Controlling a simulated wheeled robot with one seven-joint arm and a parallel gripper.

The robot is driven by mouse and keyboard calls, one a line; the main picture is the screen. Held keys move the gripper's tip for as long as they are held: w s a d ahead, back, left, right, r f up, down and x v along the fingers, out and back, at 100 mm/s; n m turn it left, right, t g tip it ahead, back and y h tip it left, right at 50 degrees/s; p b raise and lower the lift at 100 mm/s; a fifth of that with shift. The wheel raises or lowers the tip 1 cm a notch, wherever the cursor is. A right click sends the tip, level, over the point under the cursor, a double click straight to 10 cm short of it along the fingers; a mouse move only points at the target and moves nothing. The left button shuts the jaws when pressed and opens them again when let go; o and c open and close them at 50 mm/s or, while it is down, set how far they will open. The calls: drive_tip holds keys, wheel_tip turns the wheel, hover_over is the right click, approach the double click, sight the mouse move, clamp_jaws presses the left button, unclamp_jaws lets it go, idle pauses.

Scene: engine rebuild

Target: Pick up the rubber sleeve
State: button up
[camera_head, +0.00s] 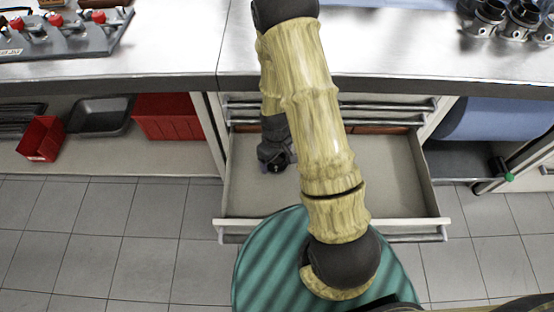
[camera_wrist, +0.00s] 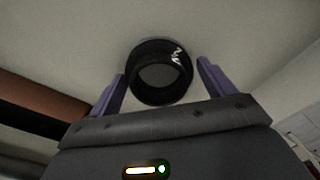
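The rubber sleeve (camera_wrist: 182,53) is a black ring with a pale mark on its side. In the wrist view it sits on the pale drawer floor, between and just beyond the two purple fingers of my gripper (camera_wrist: 160,88). In the head view my gripper (camera_head: 275,165) reaches down into the open drawer (camera_head: 390,175). The sleeve is mostly hidden there beneath the dark wrist.
The drawer's front wall (camera_head: 400,228) and side walls surround my gripper. A steel worktop (camera_head: 170,45) overhangs the drawer's back. Red bins (camera_head: 170,115) and a black tray (camera_head: 100,115) sit on the left shelf. A blue roll (camera_head: 495,118) is at right. The drawer's right side is bare.

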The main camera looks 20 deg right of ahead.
drive_tip(key=c, duration=0.7)
wheel_tip(320, 180, up, 18)
drive_tip(key=p, duration=0.3)
idle(0.3)
